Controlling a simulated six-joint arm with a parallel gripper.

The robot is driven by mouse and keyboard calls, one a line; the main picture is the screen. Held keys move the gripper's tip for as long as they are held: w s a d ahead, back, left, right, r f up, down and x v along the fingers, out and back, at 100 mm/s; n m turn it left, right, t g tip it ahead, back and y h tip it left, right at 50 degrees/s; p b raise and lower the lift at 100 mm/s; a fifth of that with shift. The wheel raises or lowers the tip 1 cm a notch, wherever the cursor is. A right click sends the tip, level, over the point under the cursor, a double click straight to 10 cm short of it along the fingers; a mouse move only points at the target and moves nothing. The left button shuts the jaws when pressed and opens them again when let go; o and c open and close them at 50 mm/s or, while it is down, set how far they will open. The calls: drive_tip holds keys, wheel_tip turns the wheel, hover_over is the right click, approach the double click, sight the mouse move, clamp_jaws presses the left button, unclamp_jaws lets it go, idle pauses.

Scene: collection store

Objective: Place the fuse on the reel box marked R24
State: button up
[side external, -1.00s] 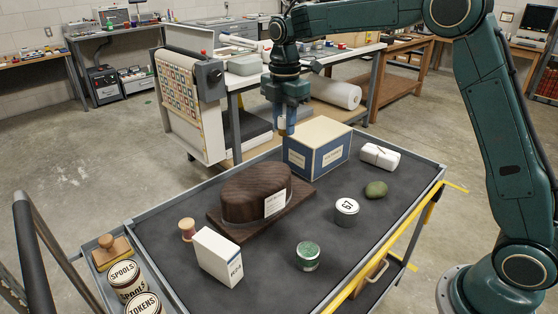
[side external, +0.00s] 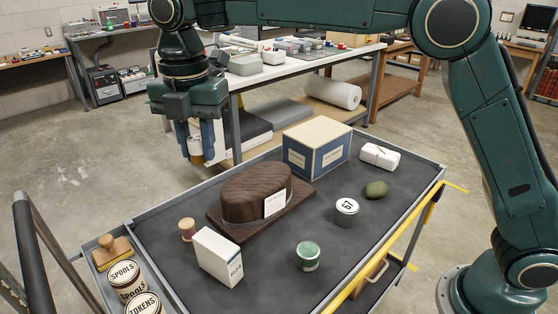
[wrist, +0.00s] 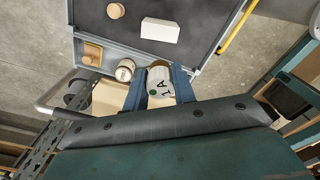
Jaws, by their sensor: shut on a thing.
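My gripper (side external: 195,145) is shut on the fuse (side external: 196,158), a small cylinder with a tan-brown end. It hangs in the air at the left in the side view, clear of any surface. In the wrist view the fuse (wrist: 160,86) sits between the blue fingers (wrist: 160,95) and shows "1 A" and a green dot. The reel box (side external: 213,252) is a white upright box on the cart's dark top, with small print low on one face that is hard to read. It also shows in the wrist view (wrist: 160,30), apart from the fuse.
A blue-and-cream box (side external: 316,147) stands behind. A side tray holds a stamp (side external: 113,252) and labelled tins (side external: 127,279). The reel box's top is bare.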

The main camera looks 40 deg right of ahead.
hover_over(215, 241)
wheel_tip(215, 241, down, 16)
drive_tip(key=shift+r, duration=0.1)
idle(0.6)
drive_tip(key=shift+f, duration=2.15)
drive_tip(key=shift+s, duration=0.1)
drive_tip(key=o, duration=1)
drive_tip(key=shift+f, duration=0.1)
wheel_tip(215, 241, up, 12)
drive_tip(key=shift+r, duration=0.15)
